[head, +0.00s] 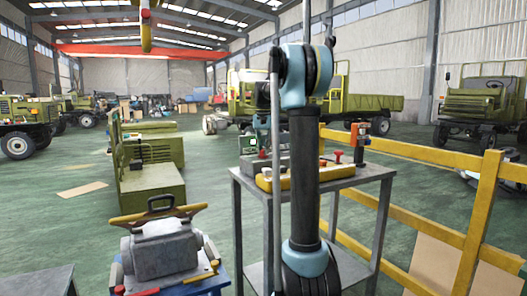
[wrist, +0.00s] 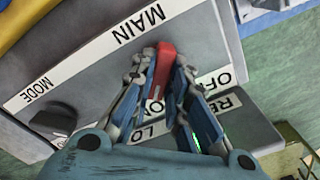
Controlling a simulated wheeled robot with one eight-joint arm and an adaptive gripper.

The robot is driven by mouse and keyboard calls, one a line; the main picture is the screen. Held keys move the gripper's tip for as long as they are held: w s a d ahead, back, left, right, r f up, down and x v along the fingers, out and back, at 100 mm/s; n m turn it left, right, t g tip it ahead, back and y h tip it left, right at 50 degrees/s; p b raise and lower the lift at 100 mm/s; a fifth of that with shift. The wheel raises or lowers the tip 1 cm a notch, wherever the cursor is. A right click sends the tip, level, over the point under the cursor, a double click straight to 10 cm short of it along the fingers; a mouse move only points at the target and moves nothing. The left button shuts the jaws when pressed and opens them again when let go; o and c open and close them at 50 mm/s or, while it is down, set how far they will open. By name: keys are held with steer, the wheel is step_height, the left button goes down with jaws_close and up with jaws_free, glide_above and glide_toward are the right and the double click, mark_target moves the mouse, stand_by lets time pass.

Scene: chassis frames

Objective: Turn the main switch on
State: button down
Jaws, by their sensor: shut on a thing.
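The main switch has a red handle (wrist: 164,62), seen in the wrist view on a grey panel beside the label MAIN (wrist: 138,25). My gripper (wrist: 165,76) is shut on the red handle, with one finger on each side of it. An OFF label (wrist: 222,80) lies right of the fingers. An ON label (wrist: 150,108) is partly hidden between them.
A black knob (wrist: 55,120) by a MODE label sits left on the panel. In the head view, a grey metal table (head: 360,183) carries several devices. A yellow railing (head: 455,238) runs along the right. Green floor (head: 60,215) lies open at the left.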

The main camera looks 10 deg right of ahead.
mark_target(263, 149)
steer(key=shift+m, duration=0.5)
steer(key=c, duration=1.6)
jaws_free()
steer(key=shift+w+a+f, duration=0.1)
steer(key=shift+o, duration=0.2)
step_height(263, 149, up, 12)
